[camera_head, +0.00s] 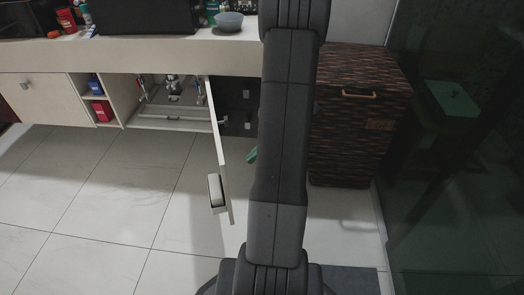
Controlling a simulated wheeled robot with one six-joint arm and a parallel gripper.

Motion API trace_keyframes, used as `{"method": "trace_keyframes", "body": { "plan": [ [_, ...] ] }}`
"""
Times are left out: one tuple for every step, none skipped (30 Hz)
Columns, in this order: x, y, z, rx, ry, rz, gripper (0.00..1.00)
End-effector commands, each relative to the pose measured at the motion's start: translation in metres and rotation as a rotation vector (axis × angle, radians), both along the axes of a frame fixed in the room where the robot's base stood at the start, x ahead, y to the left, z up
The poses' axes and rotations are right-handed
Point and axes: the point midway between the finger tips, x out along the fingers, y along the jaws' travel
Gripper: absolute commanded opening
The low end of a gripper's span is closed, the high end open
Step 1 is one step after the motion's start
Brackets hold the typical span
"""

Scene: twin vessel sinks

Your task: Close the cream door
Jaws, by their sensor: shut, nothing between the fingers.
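The cream door (219,150) stands swung out from the cabinet under the counter, seen nearly edge-on. It reaches forward over the floor, and its near end is left of my arm. A pale box-like fitting (215,193) sits on its left face, low near the free end. The open compartment (165,118) left of the door shows pipes and metal fittings inside. My arm rises through the middle of the view and out at the top. My gripper is not in view. The arm hides part of the cabinet right of the door.
A patterned brown cabinet (355,130) stands right of my arm, beside a dark glass panel (455,140). Dark drawers (238,97) sit right of the door. A bowl (229,21) rests on the counter (160,50). The tiled floor (90,210) at left is clear.

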Motion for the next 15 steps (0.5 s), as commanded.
{"method": "trace_keyframes", "body": {
  "plan": [
    [-0.003, 0.009, -0.013, 0.0, 0.001, 0.003, 0.0],
    [-0.004, 0.013, -0.017, 0.0, 0.001, 0.004, 0.0],
    [-0.007, 0.018, -0.023, 0.0, 0.001, 0.004, 0.0],
    [-0.008, 0.022, -0.027, 0.0, 0.001, 0.004, 0.0],
    [-0.009, 0.026, -0.028, 0.0, -0.001, 0.004, 0.0],
    [-0.011, 0.034, -0.026, 0.0, -0.003, 0.004, 0.0],
    [-0.013, 0.038, -0.026, 0.0, -0.003, 0.006, 0.0],
    [-0.014, 0.042, -0.025, 0.0, -0.002, 0.005, 0.0],
    [-0.016, 0.046, -0.025, -0.001, -0.003, 0.004, 0.0],
    [-0.016, 0.049, -0.025, -0.001, -0.003, 0.004, 0.0],
    [-0.017, 0.052, -0.024, -0.001, -0.003, 0.002, 0.0],
    [-0.018, 0.054, -0.024, -0.001, -0.002, 0.001, 0.0],
    [-0.019, 0.056, -0.024, -0.001, -0.002, 0.001, 0.0],
    [-0.019, 0.057, -0.024, -0.001, -0.002, 0.001, 0.0],
    [-0.019, 0.059, -0.023, -0.001, -0.002, 0.001, 0.0]
  ]
}}
